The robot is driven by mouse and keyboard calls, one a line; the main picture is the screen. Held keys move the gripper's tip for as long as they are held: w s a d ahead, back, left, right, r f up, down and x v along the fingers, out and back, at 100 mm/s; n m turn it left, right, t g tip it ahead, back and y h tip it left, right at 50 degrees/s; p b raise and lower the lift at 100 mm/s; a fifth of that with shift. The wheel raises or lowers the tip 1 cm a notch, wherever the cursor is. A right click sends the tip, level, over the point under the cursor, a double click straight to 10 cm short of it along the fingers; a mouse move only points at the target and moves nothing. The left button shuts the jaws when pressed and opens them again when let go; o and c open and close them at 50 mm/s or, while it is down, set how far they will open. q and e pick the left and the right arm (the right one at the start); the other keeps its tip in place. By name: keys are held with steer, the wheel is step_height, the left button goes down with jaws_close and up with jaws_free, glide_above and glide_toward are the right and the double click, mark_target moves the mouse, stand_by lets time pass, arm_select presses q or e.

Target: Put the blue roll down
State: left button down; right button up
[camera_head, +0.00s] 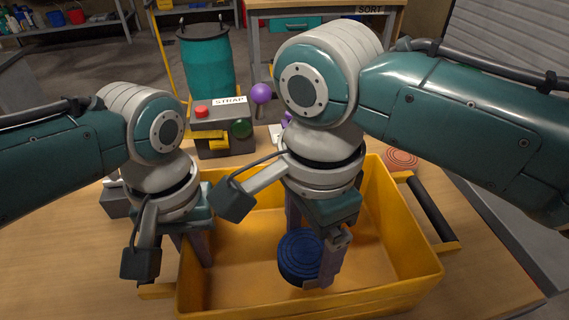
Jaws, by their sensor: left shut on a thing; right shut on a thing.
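The blue roll (297,258) is a dark blue coil with ringed top, low inside the yellow crate (395,235). My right gripper (316,248) reaches down into the crate, its fingers on either side of the roll's right part, shut on it. Whether the roll touches the crate floor is hard to tell. My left gripper (194,248) is at the crate's left wall, one finger showing inside; it is shut on the crate there, though the grip itself is mostly hidden by the gripper body.
The crate stands on a wooden table (60,255), with a black handle bar (432,208) on its right. A teal drum (206,65) stands further back.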

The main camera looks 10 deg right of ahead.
mark_target(307, 260)
steer(key=shift+f, duration=2.1)
steer(key=o, duration=1.3)
steer(key=shift+f, duration=0.15)
steer(key=shift+c, duration=0.2)
step_height(307, 260, up, 12)
steer(key=shift+r, duration=0.2)
arm_select(q)
steer(key=c, duration=0.9)
jaws_free()
steer(key=shift+c, duration=0.2)
